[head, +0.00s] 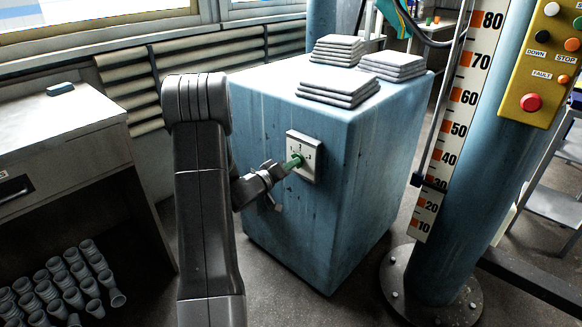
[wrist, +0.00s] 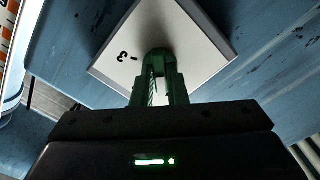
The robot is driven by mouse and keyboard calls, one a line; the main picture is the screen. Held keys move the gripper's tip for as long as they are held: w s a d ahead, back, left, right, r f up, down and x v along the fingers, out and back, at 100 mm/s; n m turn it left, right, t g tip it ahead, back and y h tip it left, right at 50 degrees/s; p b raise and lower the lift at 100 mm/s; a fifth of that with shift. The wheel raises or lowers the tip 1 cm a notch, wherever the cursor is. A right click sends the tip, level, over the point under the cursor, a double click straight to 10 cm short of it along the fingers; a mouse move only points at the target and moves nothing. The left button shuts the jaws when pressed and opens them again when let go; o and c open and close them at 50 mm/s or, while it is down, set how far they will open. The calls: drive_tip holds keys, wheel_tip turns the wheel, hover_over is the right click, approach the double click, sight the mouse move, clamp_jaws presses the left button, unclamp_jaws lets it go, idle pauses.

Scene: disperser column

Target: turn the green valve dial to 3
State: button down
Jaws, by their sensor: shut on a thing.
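The green valve dial (head: 294,161) sits on a white square plate (head: 309,149) on the front face of the blue cabinet (head: 285,225). In the wrist view the dial (wrist: 158,60) shows between the green fingers of my gripper (wrist: 158,85), which are shut on it. The plate (wrist: 205,55) appears tilted there, with a "3" mark and a short line left of the dial. In the head view my gripper (head: 284,170) reaches the dial from the lower left. The dial's pointer is hidden by the fingers, so I cannot tell its setting.
Stacks of grey slabs (head: 342,83) lie on top of the cabinet. A column with a number scale (head: 462,110) and a yellow button panel (head: 545,65) stands at the right. A white desk (head: 55,125) stands at the left, with several grey cups (head: 70,275) below it.

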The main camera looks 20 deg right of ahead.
drive_tip(key=m+b, duration=1.2)
drive_tip(key=m, duration=0.9)
drive_tip(key=shift+w, duration=0.1)
drive_tip(key=shift+m, duration=0.4)
drive_tip(key=c, duration=1.4)
unclamp_jaws()
drive_tip(key=shift+c, duration=0.2)
drive_tip(key=p+v, duration=0.2)
drive_tip(key=v, duration=1.2)
drive_tip(key=shift+d, duration=0.1)
